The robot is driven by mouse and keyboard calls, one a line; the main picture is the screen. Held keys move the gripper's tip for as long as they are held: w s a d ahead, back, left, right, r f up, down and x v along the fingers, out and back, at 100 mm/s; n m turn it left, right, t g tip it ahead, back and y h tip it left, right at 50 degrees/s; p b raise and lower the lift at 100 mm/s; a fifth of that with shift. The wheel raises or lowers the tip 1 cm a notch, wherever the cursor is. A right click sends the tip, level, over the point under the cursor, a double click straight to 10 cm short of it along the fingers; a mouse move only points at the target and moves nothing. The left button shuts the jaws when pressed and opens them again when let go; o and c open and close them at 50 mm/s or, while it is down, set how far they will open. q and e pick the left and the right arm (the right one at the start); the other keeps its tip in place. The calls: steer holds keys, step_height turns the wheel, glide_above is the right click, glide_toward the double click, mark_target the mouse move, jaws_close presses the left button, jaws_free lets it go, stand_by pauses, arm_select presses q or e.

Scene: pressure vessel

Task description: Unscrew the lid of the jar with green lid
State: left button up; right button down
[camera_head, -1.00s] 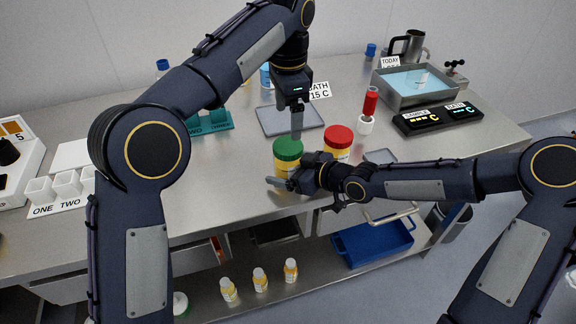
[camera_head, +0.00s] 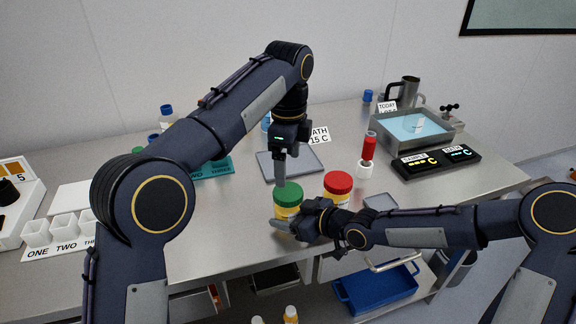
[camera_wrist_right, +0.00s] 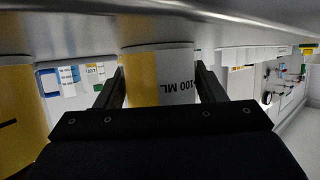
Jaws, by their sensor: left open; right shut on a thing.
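The jar with the green lid (camera_head: 288,194) stands upright on the steel bench, its lid on. Its yellow body (camera_head: 286,212) shows just below the lid. My right gripper (camera_head: 287,228) is shut around this body from the right and front, hiding its lower part. In the right wrist view, the yellow and white jar body (camera_wrist_right: 160,78), marked 100 ML upside down, sits between the two fingers (camera_wrist_right: 160,85). My left gripper (camera_head: 280,183) points down from above, fingertips at the green lid's upper edge. It is open; whether the fingers touch the lid I cannot tell.
A jar with a red lid (camera_head: 338,183) stands close behind to the right. A grey tray (camera_head: 290,165) lies behind. A red and white tool (camera_head: 368,150), a water bath (camera_head: 412,125) and a black display (camera_head: 437,161) are farther right. White cups (camera_head: 66,228) stand left.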

mark_target(288, 191)
arm_select(q)
steer(key=m, duration=0.6)
steer(key=shift+f+m, duration=0.1)
steer(key=shift+m, duration=0.2)
steer(key=shift+f, duration=3.9)
steer(key=c, duration=1)
steer(key=n, duration=1.3)
steer(key=o, duration=1.1)
steer(key=shift+c, duration=0.2)
